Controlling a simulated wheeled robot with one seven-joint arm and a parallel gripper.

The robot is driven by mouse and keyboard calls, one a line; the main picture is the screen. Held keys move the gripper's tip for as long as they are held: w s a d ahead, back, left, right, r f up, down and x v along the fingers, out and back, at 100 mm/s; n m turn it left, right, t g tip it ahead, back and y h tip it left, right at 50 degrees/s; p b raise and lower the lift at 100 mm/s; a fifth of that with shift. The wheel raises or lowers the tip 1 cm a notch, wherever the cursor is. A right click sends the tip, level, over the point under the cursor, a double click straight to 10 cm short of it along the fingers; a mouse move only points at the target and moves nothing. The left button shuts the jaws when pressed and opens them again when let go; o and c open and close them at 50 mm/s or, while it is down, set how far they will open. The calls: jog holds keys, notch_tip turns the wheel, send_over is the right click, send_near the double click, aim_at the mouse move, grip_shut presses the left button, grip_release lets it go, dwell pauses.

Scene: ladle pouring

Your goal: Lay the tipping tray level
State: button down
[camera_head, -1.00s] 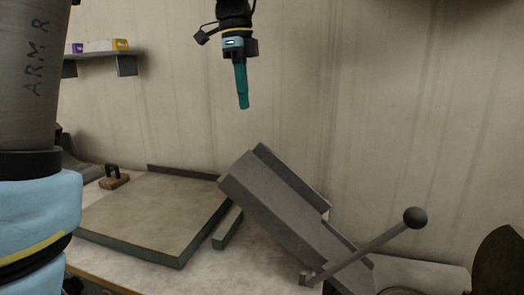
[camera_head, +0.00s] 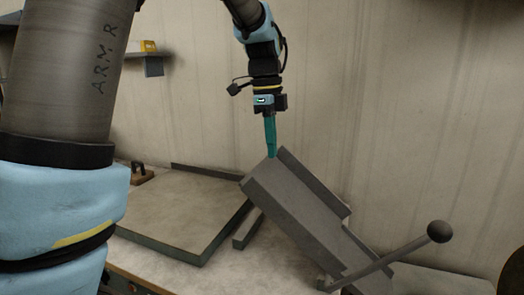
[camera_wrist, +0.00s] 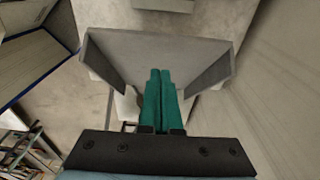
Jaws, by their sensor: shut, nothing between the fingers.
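The tipping tray (camera_head: 300,208) is a grey trough with raised sides. It is tilted, its upper end to the left and its lower end to the right. A lever (camera_head: 385,262) with a dark ball knob (camera_head: 440,231) stands at its lower right. My gripper (camera_head: 272,154) points down with its green fingers shut and empty, right at the raised end of the tray. In the wrist view the fingers (camera_wrist: 160,75) overlap the tray's end (camera_wrist: 150,48), between its two side walls. I cannot tell whether they touch it.
A flat slab (camera_head: 180,215) lies on the bench left of the tray, with a short grey bar (camera_head: 243,228) between them. A small handled block (camera_head: 142,173) stands behind the slab. The wall (camera_head: 400,120) is close behind. A shelf (camera_head: 150,60) hangs at upper left.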

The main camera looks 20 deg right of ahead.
aim_at(260, 167)
jog(key=shift+w+a+f+p, duration=0.2)
jog(key=shift+w+a+f, duration=0.25)
jog(key=shift+f, duration=0.2)
jog(key=shift+w+a+f+p, duration=0.2)
jog(key=shift+w+a+f, duration=0.15)
jog(key=shift+a+f, duration=0.25)
jog(key=shift+d+f, duration=0.1)
jog(key=shift+w+a+f+b, duration=0.3)
jog(key=shift+f+b, duration=0.15)
jog(key=shift+b, duration=0.1)
jog(key=shift+w+a+f+g+h+b, duration=0.8)
jog(key=shift+a+f+b, duration=0.2)
jog(key=shift+f+b, duration=1.4)
jog(key=shift+w+a+f+g+h+b, duration=0.65)
jog(key=shift+w+a+f+h+b, duration=0.35)
jog(key=shift+f+b, duration=1.35)
jog(key=shift+w+a+f+g+h+b, duration=0.8)
jog(key=shift+a+f+b, duration=0.25)
jog(key=shift+f+b, duration=1.35)
